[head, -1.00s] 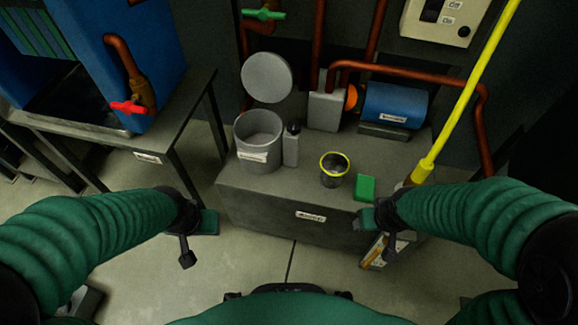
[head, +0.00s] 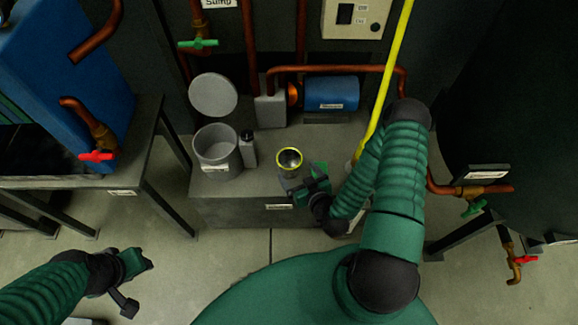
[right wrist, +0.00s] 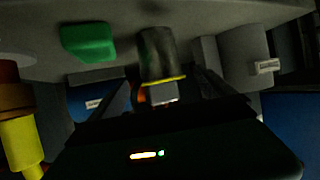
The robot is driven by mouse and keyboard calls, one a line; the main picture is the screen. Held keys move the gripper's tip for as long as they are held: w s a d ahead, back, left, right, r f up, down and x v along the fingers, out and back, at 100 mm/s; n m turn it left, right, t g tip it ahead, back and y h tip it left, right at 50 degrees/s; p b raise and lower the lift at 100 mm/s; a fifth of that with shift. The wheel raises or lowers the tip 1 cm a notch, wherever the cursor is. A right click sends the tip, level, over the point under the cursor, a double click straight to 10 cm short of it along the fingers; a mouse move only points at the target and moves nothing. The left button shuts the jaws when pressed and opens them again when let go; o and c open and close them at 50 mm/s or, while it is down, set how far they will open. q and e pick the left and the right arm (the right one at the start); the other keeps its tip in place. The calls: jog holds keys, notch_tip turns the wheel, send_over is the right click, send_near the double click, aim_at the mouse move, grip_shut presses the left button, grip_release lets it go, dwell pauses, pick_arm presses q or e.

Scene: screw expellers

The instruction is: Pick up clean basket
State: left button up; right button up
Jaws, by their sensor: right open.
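The basket is a small grey cup with a yellow rim (head: 289,155), upright on the front part of the low grey bench. My right gripper (head: 300,184) is at its near right side, close to it. In the right wrist view the basket (right wrist: 159,52) appears upside down, lined up between the two spread fingers (right wrist: 163,82). The right gripper is open; I cannot tell whether it touches the basket. My left gripper (head: 138,262) hangs over the floor at the lower left, away from the bench; its jaw opening is unclear.
On the bench (head: 240,212) stand a grey bucket (head: 216,150), a small grey bottle (head: 248,150) and a blue motor (head: 331,93). A yellow pole (head: 385,85) rises at right. A green block (right wrist: 88,42) shows beside the basket in the right wrist view.

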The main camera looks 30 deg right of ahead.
aim_at(286, 156)
jog(key=b+x, duration=0.3)
jog(key=x, duration=0.7)
jog(key=shift+w, duration=0.35)
jog(key=c, duration=1.5)
jog(key=shift+r, duration=0.1)
jog(key=shift+c, duration=0.2)
jog(key=shift+r, duration=0.1)
